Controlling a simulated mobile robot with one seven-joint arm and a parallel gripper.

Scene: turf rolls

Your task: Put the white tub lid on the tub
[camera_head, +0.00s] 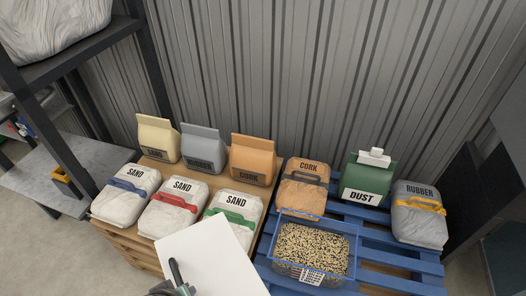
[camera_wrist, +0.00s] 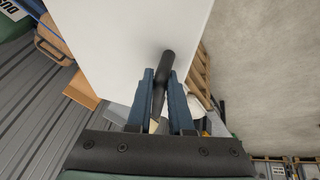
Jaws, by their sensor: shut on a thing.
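The white tub lid (camera_head: 212,258) is a flat white panel with a black bar handle. It hangs in the air at the bottom of the head view, in front of the sand bags. My gripper (camera_wrist: 161,95) is shut on the lid's black handle, and the white panel (camera_wrist: 120,40) fills the upper left of the wrist view. The tub (camera_head: 312,250) is a clear box with a blue rim, full of mottled granules, on the blue pallet. Its top is open. The lid is to the left of the tub and apart from it, as far as I can tell.
Sand bags (camera_head: 172,205) and paper bags (camera_head: 252,160) stand on a wooden pallet. On the blue pallet (camera_head: 385,262), a cork bag (camera_head: 304,187), a green dust container (camera_head: 369,180) and a rubber bag (camera_head: 419,215) stand behind or right of the tub. A corrugated wall (camera_head: 320,70) closes the back.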

